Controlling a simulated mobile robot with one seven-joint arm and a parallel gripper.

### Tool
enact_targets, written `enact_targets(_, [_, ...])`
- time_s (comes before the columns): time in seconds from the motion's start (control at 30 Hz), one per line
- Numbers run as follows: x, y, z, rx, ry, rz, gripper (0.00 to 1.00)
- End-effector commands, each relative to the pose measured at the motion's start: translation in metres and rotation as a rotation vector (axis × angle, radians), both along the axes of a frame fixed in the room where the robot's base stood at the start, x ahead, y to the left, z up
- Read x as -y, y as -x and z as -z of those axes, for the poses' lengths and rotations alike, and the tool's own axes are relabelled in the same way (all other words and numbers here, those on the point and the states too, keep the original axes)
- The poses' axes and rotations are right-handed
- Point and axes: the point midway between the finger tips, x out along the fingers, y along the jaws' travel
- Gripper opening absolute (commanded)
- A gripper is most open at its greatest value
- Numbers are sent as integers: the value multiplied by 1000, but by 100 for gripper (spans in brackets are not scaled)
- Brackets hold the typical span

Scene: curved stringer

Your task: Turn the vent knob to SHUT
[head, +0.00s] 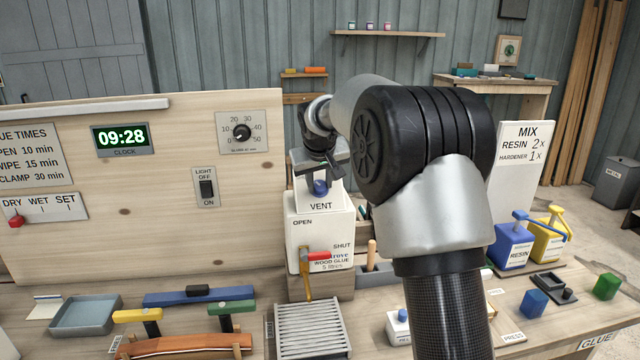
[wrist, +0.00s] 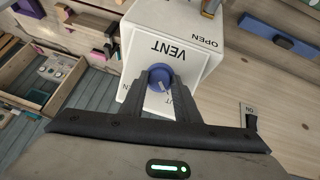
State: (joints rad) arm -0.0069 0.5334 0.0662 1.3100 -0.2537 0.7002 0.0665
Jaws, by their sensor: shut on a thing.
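The blue vent knob (head: 320,188) sits on the white box (head: 298,240) labelled VENT, and it also shows in the wrist view (wrist: 160,75). My gripper (head: 321,178) is shut on the knob, with its two dark fingers on either side of it in the wrist view (wrist: 158,84). A short pale mark on the knob shows between the fingers in the wrist view. Lettering beside the fingers is partly hidden, so I cannot tell which word the mark faces.
A wooden panel (head: 130,200) with a clock, dial and light switch stands left of the box. A slatted grey tray (head: 308,330) lies in front. Resin (head: 512,245) and hardener (head: 548,243) containers stand at right. My arm hides part of the bench.

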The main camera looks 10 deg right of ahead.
Motion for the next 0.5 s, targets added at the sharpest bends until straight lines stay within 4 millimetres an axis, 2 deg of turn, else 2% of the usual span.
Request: enact_targets(0.5, [0,0,0,2,26,-26,6])
